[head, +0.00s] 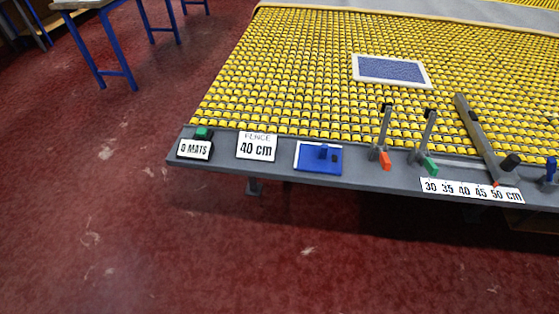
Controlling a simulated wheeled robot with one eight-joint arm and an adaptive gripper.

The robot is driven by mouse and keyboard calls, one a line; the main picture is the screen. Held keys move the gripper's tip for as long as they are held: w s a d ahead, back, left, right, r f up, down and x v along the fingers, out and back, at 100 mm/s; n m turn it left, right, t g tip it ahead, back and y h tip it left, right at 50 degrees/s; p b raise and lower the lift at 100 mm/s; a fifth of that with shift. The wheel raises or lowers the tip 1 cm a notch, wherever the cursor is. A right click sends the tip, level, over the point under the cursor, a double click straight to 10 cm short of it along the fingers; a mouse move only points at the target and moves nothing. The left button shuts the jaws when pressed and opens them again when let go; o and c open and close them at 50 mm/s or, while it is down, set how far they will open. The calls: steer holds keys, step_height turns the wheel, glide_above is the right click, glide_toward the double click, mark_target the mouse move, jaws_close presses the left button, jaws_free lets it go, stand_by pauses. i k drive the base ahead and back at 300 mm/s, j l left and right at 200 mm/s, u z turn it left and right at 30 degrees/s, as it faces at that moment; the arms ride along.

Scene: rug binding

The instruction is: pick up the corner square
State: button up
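A flat blue plate with a small upright blue knob, which looks like the corner square (312,162), lies on the grey front ledge (270,168) of the roller table. A white edge shows along its left and top sides. It sits between the "FENCE 40 cm" label and the lever with the orange foot. Nothing covers it. My gripper is not in view.
Two grey levers with orange (385,160) and green (431,167) feet stand right of it. A grey bar (477,137) lies farther right above a centimetre scale (470,190). A white-edged blue mat (392,70) lies on yellow rollers (290,65). Red floor in front is clear.

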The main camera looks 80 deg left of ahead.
mark_target(310, 157)
steer(key=u, duration=2.85)
steer(key=l+u, duration=0.25)
steer(key=l, duration=0.25)
